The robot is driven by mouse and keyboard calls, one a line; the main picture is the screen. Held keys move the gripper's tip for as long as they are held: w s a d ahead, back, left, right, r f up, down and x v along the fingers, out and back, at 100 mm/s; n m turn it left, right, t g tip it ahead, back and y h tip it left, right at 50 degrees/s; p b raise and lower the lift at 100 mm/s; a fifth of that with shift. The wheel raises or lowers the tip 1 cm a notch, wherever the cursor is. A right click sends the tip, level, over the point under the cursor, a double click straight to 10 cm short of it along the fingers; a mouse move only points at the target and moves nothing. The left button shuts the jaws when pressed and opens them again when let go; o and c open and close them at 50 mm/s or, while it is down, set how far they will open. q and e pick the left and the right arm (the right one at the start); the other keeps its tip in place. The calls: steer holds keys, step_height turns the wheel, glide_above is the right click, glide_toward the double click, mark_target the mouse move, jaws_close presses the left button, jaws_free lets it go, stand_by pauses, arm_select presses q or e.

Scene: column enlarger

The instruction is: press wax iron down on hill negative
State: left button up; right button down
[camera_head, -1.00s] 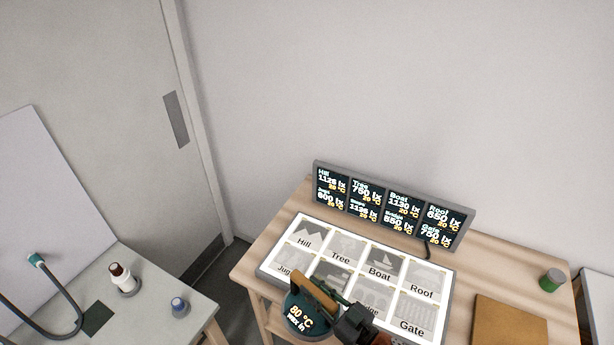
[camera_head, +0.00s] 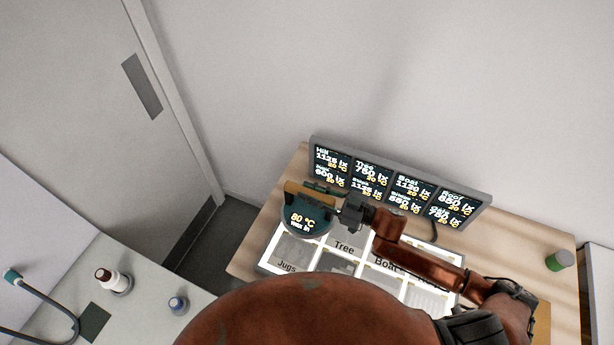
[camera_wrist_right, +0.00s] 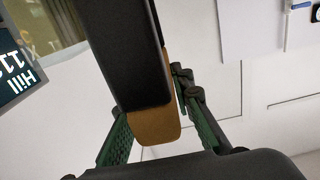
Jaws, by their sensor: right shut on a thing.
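My right gripper (camera_head: 346,212) is shut on the wooden handle of the wax iron (camera_head: 305,220). The iron is round and dark, with a lit face reading 80 °C. It is at the far left corner of the light panel, over the place of the hill negative, which it hides. I cannot tell whether it touches the panel. In the right wrist view the brown handle (camera_wrist_right: 157,127) sits between the green fingers. My left gripper is not in view.
The light panel (camera_head: 263,267) holds labelled negatives, partly covered by my right arm. A display (camera_head: 398,185) of lux and temperature readings stands behind it. A green jar (camera_head: 559,260) is at the right. A left bench holds a bottle (camera_head: 113,280) and a blue-topped item (camera_head: 178,305).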

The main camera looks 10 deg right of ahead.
steer(key=shift+w+d+r, duration=0.1)
steer(key=shift+w+r, duration=0.1)
steer(key=shift+w, duration=0.15)
steer(key=shift+s+r, duration=0.1)
steer(key=shift+s, duration=0.05)
steer(key=shift+r+p, duration=0.1)
steer(key=shift+p, duration=0.5)
step_height(320, 180, down, 3)
steer(key=shift+f+b, duration=0.1)
steer(key=shift+b, duration=0.85)
steer(key=shift+f, duration=0.5)
steer(key=shift+f+b, duration=0.85)
steer(key=shift+f, duration=0.25)
